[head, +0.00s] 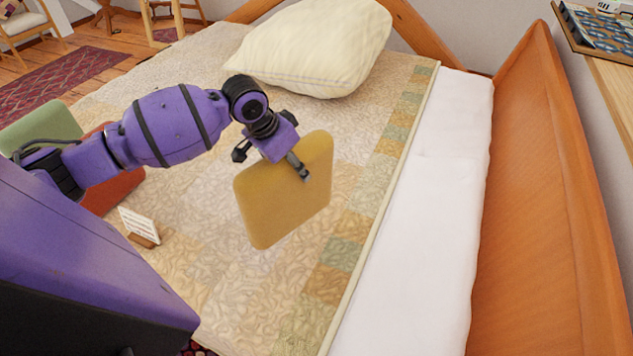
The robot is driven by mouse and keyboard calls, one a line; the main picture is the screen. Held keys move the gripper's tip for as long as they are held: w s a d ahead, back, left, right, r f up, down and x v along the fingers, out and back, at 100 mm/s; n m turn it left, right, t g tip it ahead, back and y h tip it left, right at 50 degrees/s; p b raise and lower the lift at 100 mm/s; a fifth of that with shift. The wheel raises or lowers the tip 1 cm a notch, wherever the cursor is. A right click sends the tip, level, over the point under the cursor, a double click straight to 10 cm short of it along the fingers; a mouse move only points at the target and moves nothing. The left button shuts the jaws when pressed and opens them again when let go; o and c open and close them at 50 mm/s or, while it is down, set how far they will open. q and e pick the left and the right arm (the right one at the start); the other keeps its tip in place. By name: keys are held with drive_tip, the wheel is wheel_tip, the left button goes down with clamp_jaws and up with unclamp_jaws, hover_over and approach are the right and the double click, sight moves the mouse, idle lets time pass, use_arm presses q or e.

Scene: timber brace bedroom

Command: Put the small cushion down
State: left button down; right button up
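A small mustard-yellow cushion (275,205) hangs tilted on edge over the middle of the bed in the head view. My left gripper (299,165) is shut on its upper edge, with one finger showing against the near face. The other finger is hidden behind the cushion. I cannot tell whether the lower corner touches the quilt. The patchwork quilt (205,265) lies under and around it. My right gripper is not in view.
A large cream pillow (315,45) lies at the bed's far end. A green cushion (45,123), a red-orange cushion (118,192) and a small card on a wooden stand (140,224) are at left. The white sheet (430,210) beside the wooden side panel (545,220) is clear.

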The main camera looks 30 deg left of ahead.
use_arm(q)
drive_tip(key=w+d+f, duration=0.1)
drive_tip(key=w+f, duration=0.1)
drive_tip(key=w+d+f, duration=0.1)
drive_tip(key=w+f, duration=0.1)
drive_tip(key=w+d+f, duration=0.1)
drive_tip(key=w+f, duration=0.1)
drive_tip(key=shift+w+d+f+b, duration=0.15)
drive_tip(key=shift+d+f+b, duration=0.1)
drive_tip(key=shift+d+b, duration=0.1)
drive_tip(key=shift+w+f, duration=0.15)
drive_tip(key=shift+f, duration=1.55)
drive_tip(key=c, duration=0.7)
unclamp_jaws()
drive_tip(key=shift+f, duration=0.15)
drive_tip(key=shift+c, duration=0.2)
drive_tip(key=shift+o, duration=0.5)
drive_tip(key=p+v, duration=0.1)
drive_tip(key=v, duration=1.1)
drive_tip(key=shift+s, duration=0.2)
